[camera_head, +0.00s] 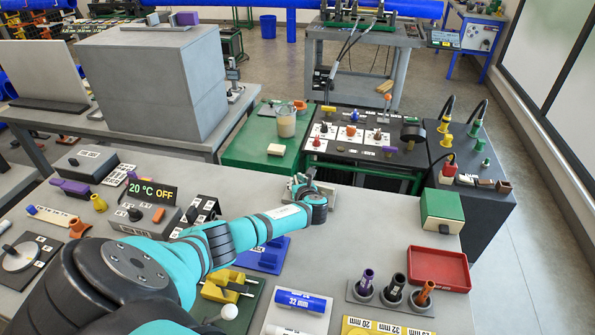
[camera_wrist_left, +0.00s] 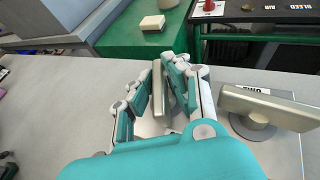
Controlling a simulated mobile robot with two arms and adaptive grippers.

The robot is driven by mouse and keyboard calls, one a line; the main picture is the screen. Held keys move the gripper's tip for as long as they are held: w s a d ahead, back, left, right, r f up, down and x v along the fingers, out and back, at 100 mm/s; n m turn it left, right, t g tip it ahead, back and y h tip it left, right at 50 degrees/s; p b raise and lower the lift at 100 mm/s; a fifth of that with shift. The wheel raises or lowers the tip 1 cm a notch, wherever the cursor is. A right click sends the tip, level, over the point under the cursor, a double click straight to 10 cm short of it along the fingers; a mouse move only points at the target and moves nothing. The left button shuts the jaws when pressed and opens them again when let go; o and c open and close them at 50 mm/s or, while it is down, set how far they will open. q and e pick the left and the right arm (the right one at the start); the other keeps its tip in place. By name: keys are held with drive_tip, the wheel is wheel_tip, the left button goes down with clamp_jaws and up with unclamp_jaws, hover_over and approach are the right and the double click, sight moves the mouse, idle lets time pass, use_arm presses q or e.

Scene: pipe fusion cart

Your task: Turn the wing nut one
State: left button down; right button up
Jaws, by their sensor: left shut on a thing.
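A grey-beige wing nut (camera_wrist_left: 157,88) stands between the fingers of my left gripper (camera_wrist_left: 166,85) in the left wrist view, on a pale plate on the grey bench. The fingers are closed on both sides of its upright wing, and they hide much of its lower part. A second, similar wing nut (camera_wrist_left: 265,106) with a round base stands to the right, beside a small upside-down label, clear of the fingers. In the head view my left gripper (camera_head: 303,184) is at the back edge of the bench, and the arm hides most of the nuts. My right gripper is not seen.
A green table (camera_head: 250,150) with a beige block (camera_head: 276,149) and a jar (camera_head: 286,122) stands beyond the bench. A black panel (camera_head: 372,150) is behind to the right. A green-topped box (camera_head: 441,208) and a red tray (camera_head: 438,267) lie right of my arm.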

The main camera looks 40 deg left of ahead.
use_arm(q)
drive_tip(key=shift+s+a+f+n+g+y+b, duration=0.1)
drive_tip(key=shift+n+g+y+b, duration=0.25)
drive_tip(key=shift+n+g, duration=0.3)
drive_tip(key=shift+s+f+n+g+y+b, duration=0.1)
drive_tip(key=shift+n+g+y+b, duration=0.2)
drive_tip(key=shift+n+g, duration=0.35)
drive_tip(key=c, duration=1.4)
unclamp_jaws()
drive_tip(key=shift+r, duration=0.15)
drive_tip(key=shift+o, duration=0.2)
drive_tip(key=shift+w, duration=0.1)
